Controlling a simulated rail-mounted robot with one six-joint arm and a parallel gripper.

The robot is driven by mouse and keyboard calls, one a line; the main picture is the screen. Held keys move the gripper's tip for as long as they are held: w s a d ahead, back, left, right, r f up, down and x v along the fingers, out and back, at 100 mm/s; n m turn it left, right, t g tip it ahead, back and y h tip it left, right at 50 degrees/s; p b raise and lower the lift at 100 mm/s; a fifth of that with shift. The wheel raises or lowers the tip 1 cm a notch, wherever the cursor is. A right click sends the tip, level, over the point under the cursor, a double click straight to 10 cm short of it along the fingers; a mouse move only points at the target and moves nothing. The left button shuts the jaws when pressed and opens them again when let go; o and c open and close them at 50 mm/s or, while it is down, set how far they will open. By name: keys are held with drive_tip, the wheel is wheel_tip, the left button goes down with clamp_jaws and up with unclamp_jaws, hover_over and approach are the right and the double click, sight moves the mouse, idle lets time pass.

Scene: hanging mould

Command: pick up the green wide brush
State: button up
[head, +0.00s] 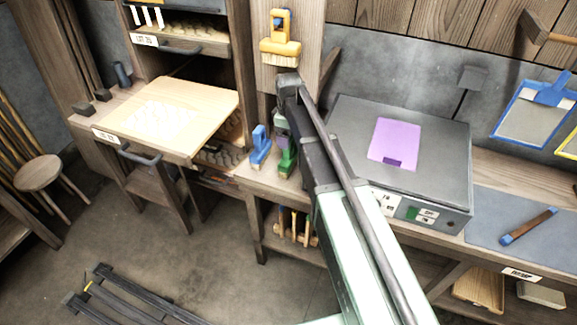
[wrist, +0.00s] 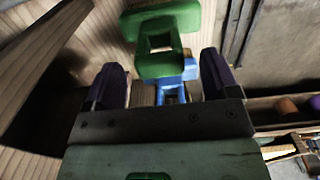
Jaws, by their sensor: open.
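The green wide brush (head: 287,161) stands on the bench in the head view, partly hidden behind my arm. In the wrist view its green body (wrist: 161,62), with a square opening, lies ahead of and between my fingers. My gripper (head: 283,141) is at the brush's upper part in the head view. In the wrist view my gripper (wrist: 162,80) has its two dark purple fingers apart, one on each side, with a gap to the green body. Whether a finger touches the brush I cannot tell.
A blue brush (head: 261,147) stands close left of the green one; blue also shows in the wrist view (wrist: 173,92). A yellow brush (head: 281,40) hangs on the wooden post behind. A grey machine (head: 420,140) with a purple sheet is to the right, a pale wooden board (head: 205,100) to the left.

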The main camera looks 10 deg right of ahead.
wheel_tip(320, 180, down, 2)
drive_tip(key=shift+f+b, duration=0.1)
drive_tip(key=shift+b, duration=0.2)
drive_tip(key=shift+r, duration=0.3)
drive_tip(key=c, duration=1.4)
drive_tip(key=shift+o, duration=0.2)
drive_tip(key=shift+p, duration=0.3)
drive_tip(key=shift+r+p, duration=0.6)
wheel_tip(320, 180, up, 3)
drive_tip(key=p, duration=0.3)
drive_tip(key=shift+r, duration=0.2)
drive_tip(key=s+a+f, duration=0.1)
drive_tip(key=s+a, duration=0.9)
drive_tip(key=s, duration=0.4)
drive_tip(key=shift+s+a+b, duration=0.15)
drive_tip(key=shift+s+b, duration=0.25)
